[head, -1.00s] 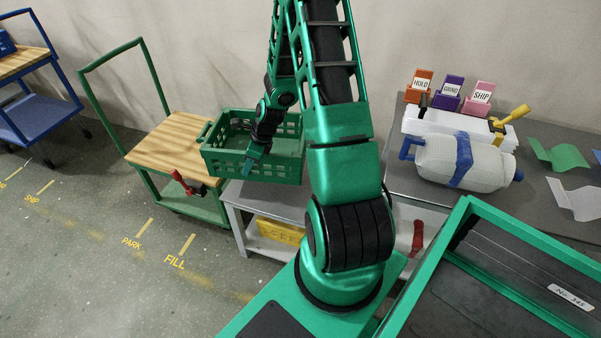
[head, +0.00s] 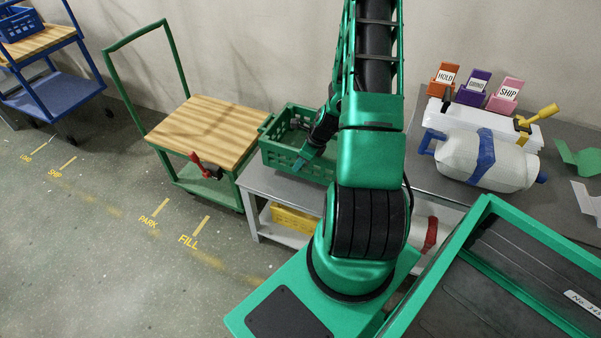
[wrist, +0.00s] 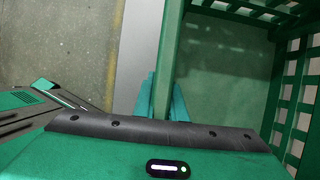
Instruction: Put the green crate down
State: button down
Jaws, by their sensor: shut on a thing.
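The green crate (head: 318,168) has slotted walls and is at the left end of the grey table (head: 262,183), right of the green cart, in the head view. Its right part is hidden behind my arm. My gripper (head: 300,165) is at the crate's near wall. In the wrist view, the two fingers of my gripper (wrist: 162,100) straddle the rim of a crate wall (wrist: 171,50) and are shut on it. The crate's inside (wrist: 225,65) looks empty there. I cannot tell whether its bottom touches the tabletop.
The green cart (head: 205,130) has a bare wooden top and a red clamp. A yellow bin (head: 295,220) is on the lower shelf. A blue cart (head: 45,88) stands far left.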

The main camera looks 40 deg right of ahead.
aim_at(302, 172)
jog(key=shift+s+d+f, duration=0.25)
jog(key=shift+s+d, duration=0.05)
jog(key=shift+d, duration=0.05)
jog(key=shift+f, duration=2)
jog(key=c, duration=1.8)
grip_release()
